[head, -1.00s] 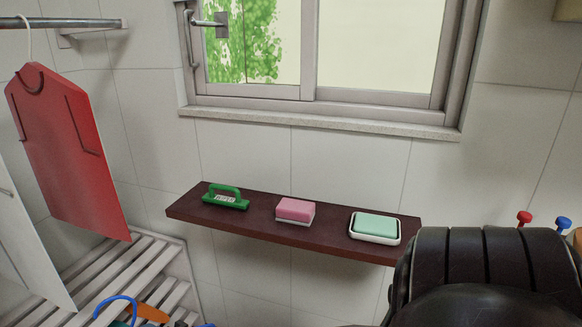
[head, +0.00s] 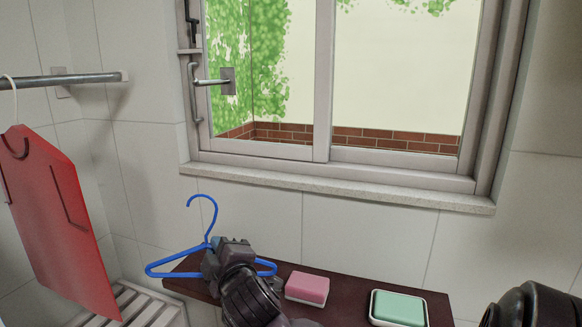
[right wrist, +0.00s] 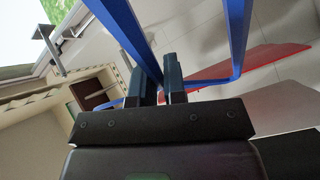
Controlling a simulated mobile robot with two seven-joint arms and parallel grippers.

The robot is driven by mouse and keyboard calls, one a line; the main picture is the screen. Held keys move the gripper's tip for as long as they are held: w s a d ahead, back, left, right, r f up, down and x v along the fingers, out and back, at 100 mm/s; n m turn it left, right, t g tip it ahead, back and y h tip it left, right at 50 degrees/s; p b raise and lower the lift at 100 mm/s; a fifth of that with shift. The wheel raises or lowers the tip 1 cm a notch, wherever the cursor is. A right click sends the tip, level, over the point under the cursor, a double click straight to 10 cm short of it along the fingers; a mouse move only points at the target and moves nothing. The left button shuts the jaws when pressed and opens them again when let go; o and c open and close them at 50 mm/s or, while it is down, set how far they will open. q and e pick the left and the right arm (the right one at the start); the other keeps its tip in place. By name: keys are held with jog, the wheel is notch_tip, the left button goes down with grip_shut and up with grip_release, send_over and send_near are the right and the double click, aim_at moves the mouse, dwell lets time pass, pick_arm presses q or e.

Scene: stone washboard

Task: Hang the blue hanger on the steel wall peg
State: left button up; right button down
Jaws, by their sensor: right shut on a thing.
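My right gripper (head: 226,248) is in the lower middle of the head view, in front of the left part of the dark shelf. It is shut on the blue hanger (head: 203,206), which it holds upright with the hook at the top. The hanger's shoulders spread to both sides of the gripper. In the right wrist view the blue hanger (right wrist: 125,35) runs to the two dark fingers of the gripper (right wrist: 160,84). I cannot pick out the steel wall peg with certainty. My left gripper is not in view.
A steel rail (head: 60,79) juts from the left with a red garment (head: 58,220) hanging on it. The dark shelf (head: 340,312) holds a pink block (head: 307,287) and a green soap in a white dish (head: 398,308). The window (head: 390,90) is above.

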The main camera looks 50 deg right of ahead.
pick_arm(q)
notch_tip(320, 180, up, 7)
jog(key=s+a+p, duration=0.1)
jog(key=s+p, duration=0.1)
jog(key=p, duration=0.7)
pick_arm(e)
jog(key=d+r+m+g+h, duration=0.2)
jog(key=d+r+h, duration=0.1)
jog(key=d+r, duration=0.75)
jog(key=d+r+m+g+h, duration=0.1)
jog(key=d+r+m+h, duration=0.15)
jog(key=d+r, duration=0.8)
pick_arm(q)
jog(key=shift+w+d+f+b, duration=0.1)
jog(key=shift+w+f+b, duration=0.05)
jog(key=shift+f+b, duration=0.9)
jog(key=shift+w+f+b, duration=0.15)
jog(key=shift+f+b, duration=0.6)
jog(key=shift+b, duration=0.45)
pick_arm(e)
jog(key=w+a, duration=0.9)
jog(key=w, duration=0.5)
jog(key=shift+a+f, duration=0.25)
jog(key=shift+a, duration=0.05)
jog(key=shift+h, duration=0.25)
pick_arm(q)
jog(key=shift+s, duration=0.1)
pick_arm(e)
jog(key=c, duration=1.1)
grip_release()
